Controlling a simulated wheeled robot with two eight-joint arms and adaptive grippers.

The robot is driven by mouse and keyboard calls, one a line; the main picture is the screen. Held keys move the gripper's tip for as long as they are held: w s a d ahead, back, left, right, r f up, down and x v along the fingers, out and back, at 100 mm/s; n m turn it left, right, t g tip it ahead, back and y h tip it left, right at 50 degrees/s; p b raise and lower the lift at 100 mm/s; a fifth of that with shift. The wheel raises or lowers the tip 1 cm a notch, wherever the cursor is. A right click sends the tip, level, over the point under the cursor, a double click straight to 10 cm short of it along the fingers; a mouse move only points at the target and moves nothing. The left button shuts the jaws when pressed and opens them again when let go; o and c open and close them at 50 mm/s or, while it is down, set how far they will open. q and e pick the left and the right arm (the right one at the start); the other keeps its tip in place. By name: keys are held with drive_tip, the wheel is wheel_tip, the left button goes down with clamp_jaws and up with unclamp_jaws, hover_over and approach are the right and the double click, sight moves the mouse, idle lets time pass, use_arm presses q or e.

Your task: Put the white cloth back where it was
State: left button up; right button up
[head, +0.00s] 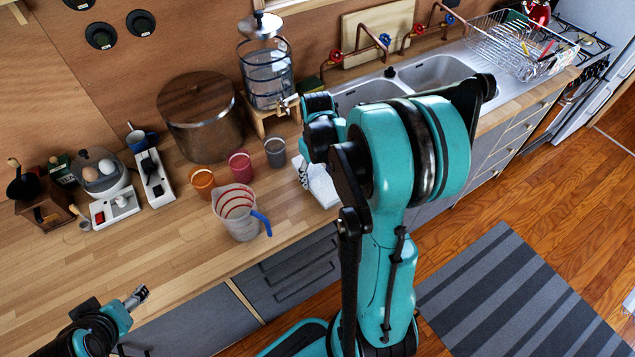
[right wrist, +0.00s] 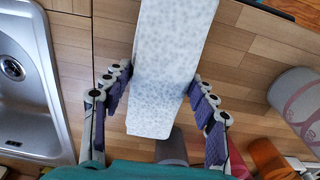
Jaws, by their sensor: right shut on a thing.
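The white cloth (right wrist: 172,60) has a faint grey pattern and lies between the two fingers of my right gripper (right wrist: 158,88) in the right wrist view. That gripper is shut on it. In the head view the white cloth (head: 322,186) shows at the front of the wooden counter (head: 130,245), left of my right arm. My right arm hides part of the cloth and most of the right gripper there. My left gripper (head: 137,297) is low at the left, near the counter's front edge, away from the cloth. Its jaw opening is too small to tell.
A measuring jug (head: 238,213) and several cups, including a grey one (head: 275,152), stand left of the cloth. A glass dispenser (head: 266,75) and a large pot (head: 202,115) stand behind. The sink (head: 432,72) is to the right. The left front counter is clear.

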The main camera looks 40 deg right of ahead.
sight(317, 176)
wheel_tip(317, 176, down, 3)
drive_tip(key=shift+f+b, duration=0.15)
drive_tip(key=shift+b, duration=0.35)
drive_tip(key=shift+c, duration=0.5)
drive_tip(key=o, duration=1.1)
